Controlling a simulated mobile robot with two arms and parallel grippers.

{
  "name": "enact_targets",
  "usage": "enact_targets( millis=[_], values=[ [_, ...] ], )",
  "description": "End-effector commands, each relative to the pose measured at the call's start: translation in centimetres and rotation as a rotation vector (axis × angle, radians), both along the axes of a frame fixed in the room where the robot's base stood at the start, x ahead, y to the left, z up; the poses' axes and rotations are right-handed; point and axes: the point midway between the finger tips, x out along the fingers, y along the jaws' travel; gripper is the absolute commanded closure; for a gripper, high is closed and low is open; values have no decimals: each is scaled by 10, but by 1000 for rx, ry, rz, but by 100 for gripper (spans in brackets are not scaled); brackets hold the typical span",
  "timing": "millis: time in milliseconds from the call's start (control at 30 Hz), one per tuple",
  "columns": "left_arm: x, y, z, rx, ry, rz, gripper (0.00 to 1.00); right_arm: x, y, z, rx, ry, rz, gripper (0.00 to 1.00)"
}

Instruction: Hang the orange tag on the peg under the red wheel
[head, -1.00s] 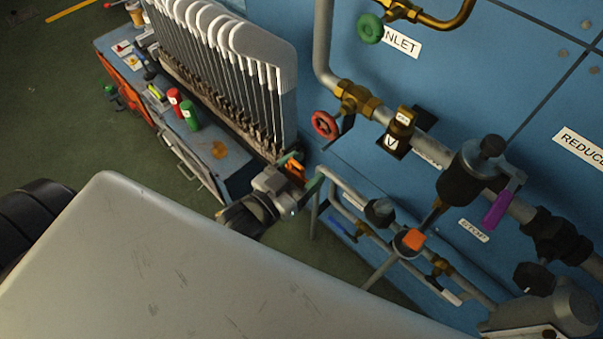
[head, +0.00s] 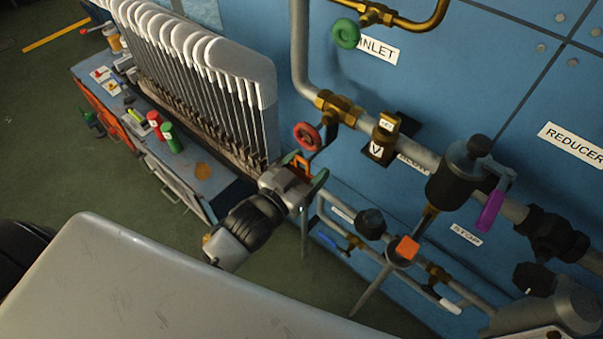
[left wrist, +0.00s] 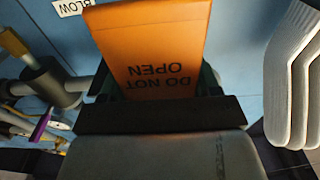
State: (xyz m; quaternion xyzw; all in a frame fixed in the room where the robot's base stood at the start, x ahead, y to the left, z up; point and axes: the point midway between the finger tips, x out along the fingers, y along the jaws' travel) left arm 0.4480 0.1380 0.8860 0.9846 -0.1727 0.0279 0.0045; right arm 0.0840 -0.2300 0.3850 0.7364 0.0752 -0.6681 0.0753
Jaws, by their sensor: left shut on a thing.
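My left gripper (head: 305,180) is shut on the orange tag (head: 298,162), just below the red wheel (head: 306,137). In the left wrist view the tag (left wrist: 150,38) stands out from between the fingers, its "DO NOT OPEN" print upside down. The red wheel sits on a brass valve (head: 338,106) on the grey pipe. A dark piece (head: 328,148) shows below and right of the wheel; I cannot tell whether it is the peg. The tag and gripper look apart from the wheel, though the depth gap is unclear. My right gripper is not in view.
A rack of white sock boards (head: 205,60) stands close left of the gripper. Pipes, a brass "V" block (head: 385,135) and a purple lever (head: 490,210) crowd the blue wall to the right. An orange square (head: 407,248) sits on a lower round fitting.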

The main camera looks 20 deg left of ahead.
Motion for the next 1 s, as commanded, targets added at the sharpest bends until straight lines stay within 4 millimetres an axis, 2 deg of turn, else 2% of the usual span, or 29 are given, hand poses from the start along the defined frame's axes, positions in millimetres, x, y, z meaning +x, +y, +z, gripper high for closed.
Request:
enact_targets(
  millis=[367,500,1000],
  values=[
    [22,-8,-3,0,-1,0,60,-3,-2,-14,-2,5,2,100],
    [27,-10,-7,0,1,0,60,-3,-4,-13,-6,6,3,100],
    [33,-12,-11,0,0,0,60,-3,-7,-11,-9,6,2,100]
  ],
)
